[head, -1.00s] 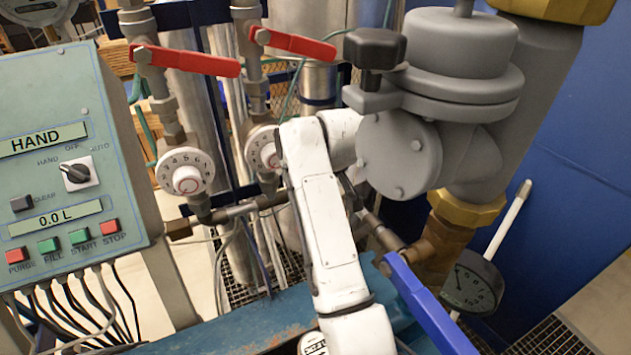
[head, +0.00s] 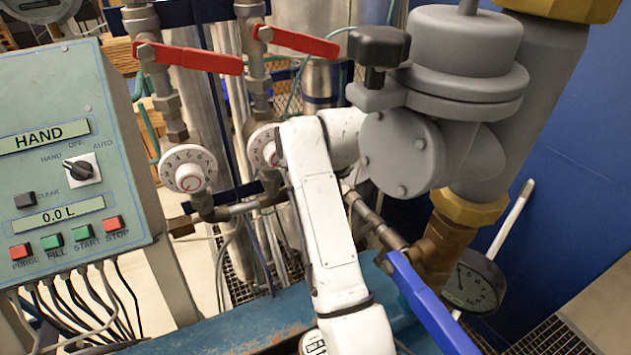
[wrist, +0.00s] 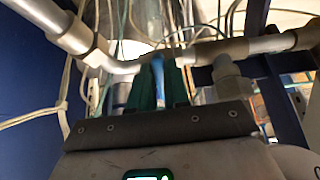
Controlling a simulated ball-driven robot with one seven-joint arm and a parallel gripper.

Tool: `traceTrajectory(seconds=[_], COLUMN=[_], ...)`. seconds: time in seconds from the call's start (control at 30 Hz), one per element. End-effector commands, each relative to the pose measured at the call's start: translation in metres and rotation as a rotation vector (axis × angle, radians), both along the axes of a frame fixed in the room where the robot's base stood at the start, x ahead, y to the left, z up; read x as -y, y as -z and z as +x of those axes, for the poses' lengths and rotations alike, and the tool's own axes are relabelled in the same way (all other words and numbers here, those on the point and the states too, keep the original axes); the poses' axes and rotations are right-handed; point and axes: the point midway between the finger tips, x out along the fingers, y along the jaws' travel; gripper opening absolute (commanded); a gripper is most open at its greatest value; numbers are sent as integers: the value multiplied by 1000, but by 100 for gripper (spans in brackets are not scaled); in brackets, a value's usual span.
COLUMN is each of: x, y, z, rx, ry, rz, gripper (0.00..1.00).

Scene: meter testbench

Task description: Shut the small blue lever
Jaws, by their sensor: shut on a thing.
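In the wrist view my gripper (wrist: 159,84) shows two dark green fingers closed around a narrow blue piece (wrist: 157,68). This looks like the small blue lever, seen end-on between the fingertips below a pipe. In the head view my white arm hides the gripper and the small lever. A larger blue lever (head: 430,303) slants down to the right, beside my arm and apart from it.
A grey meter body (head: 440,110) stands close to my arm's right, with a pressure gauge (head: 473,283) below it. Two red levers (head: 190,58) (head: 298,40) sit on pipes behind. A control panel (head: 65,150) reading HAND and 0.0 L is at the left.

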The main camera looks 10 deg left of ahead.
Motion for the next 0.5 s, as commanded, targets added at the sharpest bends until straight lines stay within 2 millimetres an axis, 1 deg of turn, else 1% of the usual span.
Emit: traceTrajectory(seconds=[0.13,0.17,0.2,0.4,0.5], x=[0,0,0,0,0], y=[0,0,0,0,0], z=[0,0,0,0,0], rx=[-2,-2,-2,-1,0], ry=[2,1,1,0,0], rz=[1,1,1,1,1], gripper=[0,18,22,41,42])
